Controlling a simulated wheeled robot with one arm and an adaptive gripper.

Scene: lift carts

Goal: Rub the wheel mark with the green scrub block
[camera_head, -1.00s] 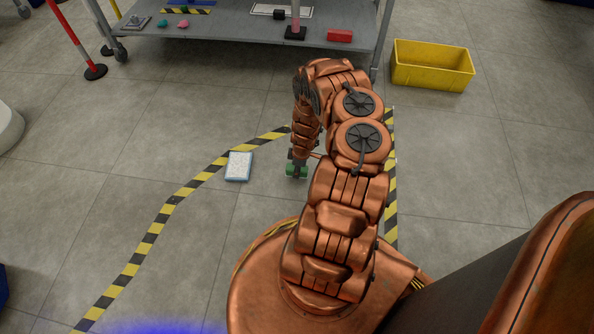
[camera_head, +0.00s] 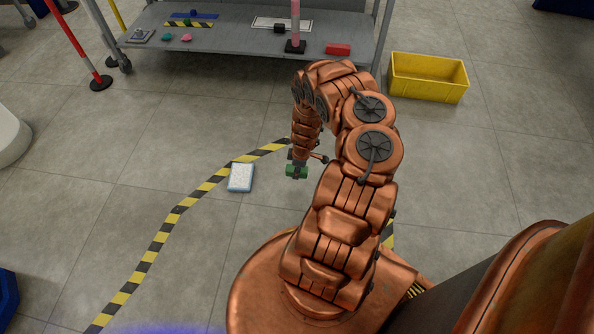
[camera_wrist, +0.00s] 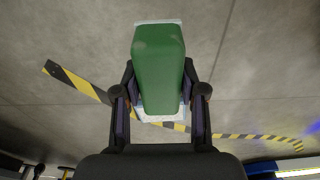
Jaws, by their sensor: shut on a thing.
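My gripper (camera_wrist: 160,110) is shut on the green scrub block (camera_wrist: 158,65), with one finger on each side of it. In the head view the block (camera_head: 296,172) hangs below my wrist over the grey floor. Whether it touches the floor I cannot tell. A white speckled pad with a blue edge (camera_head: 240,178) lies on the floor to the left of the block, apart from it in the head view. A pale speckled surface shows behind the block in the wrist view. I cannot make out a wheel mark in either view.
Yellow-black tape (camera_head: 178,207) runs along the floor beside the pad. A grey cart (camera_head: 230,45) with small items stands at the back. A yellow crate (camera_head: 428,78) stands right of it, and a red-white post (camera_head: 70,40) left.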

